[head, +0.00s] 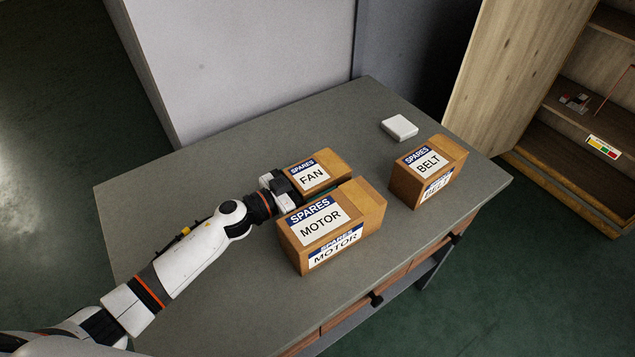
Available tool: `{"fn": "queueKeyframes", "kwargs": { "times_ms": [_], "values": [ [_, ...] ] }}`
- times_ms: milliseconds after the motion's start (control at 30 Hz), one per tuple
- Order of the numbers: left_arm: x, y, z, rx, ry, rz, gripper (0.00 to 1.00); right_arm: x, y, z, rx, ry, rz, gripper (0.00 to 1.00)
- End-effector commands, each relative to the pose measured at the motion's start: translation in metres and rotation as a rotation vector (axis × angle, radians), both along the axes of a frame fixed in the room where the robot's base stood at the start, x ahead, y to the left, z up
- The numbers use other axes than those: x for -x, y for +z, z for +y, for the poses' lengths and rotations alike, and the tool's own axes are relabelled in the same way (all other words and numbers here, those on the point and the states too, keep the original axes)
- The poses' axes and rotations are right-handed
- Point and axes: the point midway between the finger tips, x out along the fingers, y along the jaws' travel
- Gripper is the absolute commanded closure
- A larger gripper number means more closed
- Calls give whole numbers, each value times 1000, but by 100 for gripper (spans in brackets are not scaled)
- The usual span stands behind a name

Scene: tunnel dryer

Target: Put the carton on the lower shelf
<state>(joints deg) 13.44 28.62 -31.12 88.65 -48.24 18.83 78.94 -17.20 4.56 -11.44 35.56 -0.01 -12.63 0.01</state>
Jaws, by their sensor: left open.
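Three brown cartons stand on the grey table (200,215). The MOTOR carton (365,205) is nearest, the FAN carton (330,163) is just behind it, and the BELT carton (445,157) stands apart to the right. My left gripper (312,188) is open at the left ends of the FAN and MOTOR cartons. A dark finger shows in the gap between these two; the fingertips are mostly hidden, and I cannot tell whether they touch a carton. A wooden cabinet with shelves (560,130) stands at the right, partly cut off by the frame. My right gripper is out of view.
A small white box (399,127) lies behind the BELT carton. The cabinet's open wooden door (505,70) stands beyond the table. Small items (575,101) and a coloured label (603,147) show inside the cabinet. The table's left part is clear.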

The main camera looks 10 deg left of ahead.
Motion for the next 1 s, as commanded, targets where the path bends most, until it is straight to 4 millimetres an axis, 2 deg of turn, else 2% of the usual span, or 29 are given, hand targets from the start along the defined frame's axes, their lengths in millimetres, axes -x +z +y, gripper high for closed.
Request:
{"fn": "queueKeyframes", "kwargs": {
  "times_ms": [100, 433, 733, 867, 1000],
  "values": [
    [0, 0, 0, 0, 0, 0, 15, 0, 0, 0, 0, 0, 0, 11],
    [0, 0, 0, 1, 0, 1, 67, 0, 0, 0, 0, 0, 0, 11],
    [0, 9, 0, 2, -1, -5, 67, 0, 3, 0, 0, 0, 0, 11],
    [-1, 29, 1, 0, -2, -8, 67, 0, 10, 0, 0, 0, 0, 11],
    [-1, 57, 1, -2, -2, -9, 67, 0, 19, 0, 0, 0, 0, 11]
  ]
}}
